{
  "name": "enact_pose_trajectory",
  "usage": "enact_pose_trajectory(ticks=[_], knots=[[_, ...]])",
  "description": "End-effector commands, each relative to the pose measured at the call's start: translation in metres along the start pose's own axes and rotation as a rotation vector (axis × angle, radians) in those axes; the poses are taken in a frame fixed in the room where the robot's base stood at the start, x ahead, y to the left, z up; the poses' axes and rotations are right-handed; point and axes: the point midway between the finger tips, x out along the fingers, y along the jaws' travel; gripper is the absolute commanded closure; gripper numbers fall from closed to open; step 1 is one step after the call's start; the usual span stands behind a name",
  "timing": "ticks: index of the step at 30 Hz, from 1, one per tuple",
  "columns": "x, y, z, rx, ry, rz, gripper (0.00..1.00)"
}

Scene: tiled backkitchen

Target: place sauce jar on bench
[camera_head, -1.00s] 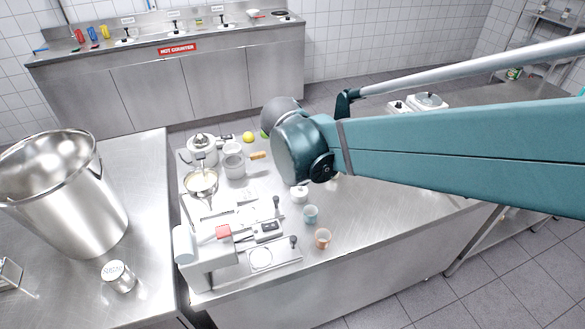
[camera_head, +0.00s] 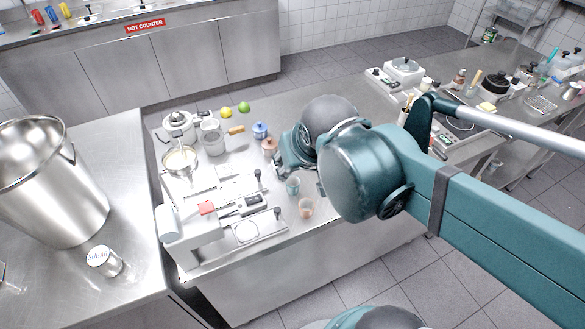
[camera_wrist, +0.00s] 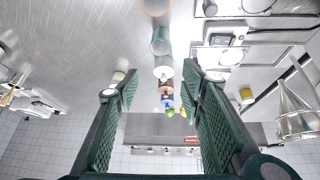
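None of the small jars carries a label I can read as sauce, so I cannot tell which is the sauce jar. A white-lidded jar (camera_wrist: 163,72) lies in line with the gap between my fingers in the wrist view; my arm hides it in the head view. Behind it are a brown-pink jar (camera_head: 270,146) and a blue jar (camera_head: 260,130). My gripper (camera_wrist: 162,70) is open, with nothing seen held between its fingers. The steel bench (camera_head: 245,282) carries these jars.
A blue cup (camera_head: 293,186) and an orange cup (camera_head: 306,208) stand close by. Left of them are a scale (camera_head: 253,199), pans and a white appliance. A tall steel pot (camera_head: 50,190) and a labelled jar (camera_head: 104,262) stand on the left counter. Another cluttered counter is at right.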

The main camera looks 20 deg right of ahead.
Motion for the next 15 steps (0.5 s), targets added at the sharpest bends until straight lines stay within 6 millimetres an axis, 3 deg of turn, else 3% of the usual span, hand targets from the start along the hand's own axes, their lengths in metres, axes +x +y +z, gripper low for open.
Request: enact_pose_trajectory(ticks=[15], knots=[[-0.015,-0.016,0.012,-0.079,0.074,-0.087,0.61]])
